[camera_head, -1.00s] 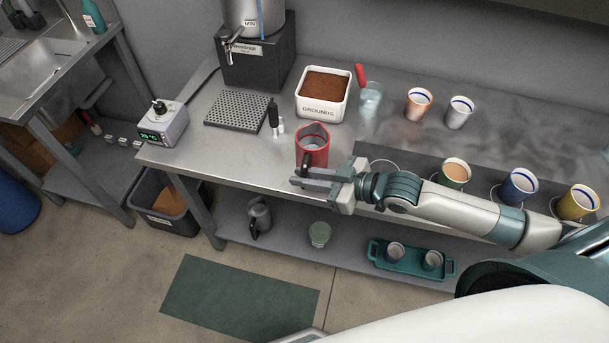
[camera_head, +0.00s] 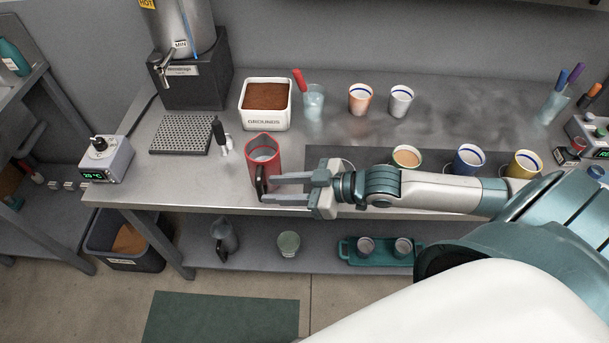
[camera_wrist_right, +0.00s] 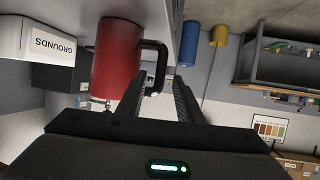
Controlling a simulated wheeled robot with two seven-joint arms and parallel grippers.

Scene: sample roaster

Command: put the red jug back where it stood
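The red jug (camera_head: 263,156) stands upright on the steel table near its front edge, its black handle (camera_head: 261,181) toward the front. It also shows in the right wrist view (camera_wrist_right: 116,60), with the handle in front of the fingertips. My right gripper (camera_head: 268,188) is at the handle, its two fingers apart. In the wrist view the gripper (camera_wrist_right: 159,80) shows a gap between the fingers, with the handle's outer bar lined up with it. I cannot tell whether a finger touches the handle. My left gripper is not in view.
A white grounds box (camera_head: 265,121) and a glass with a red-handled tool (camera_head: 313,103) stand behind the jug. A drip tray (camera_head: 181,135) and small dark-handled tool (camera_head: 220,135) are left. Several cups stand right, some on a dark mat (camera_head: 318,152) with an empty ring outline.

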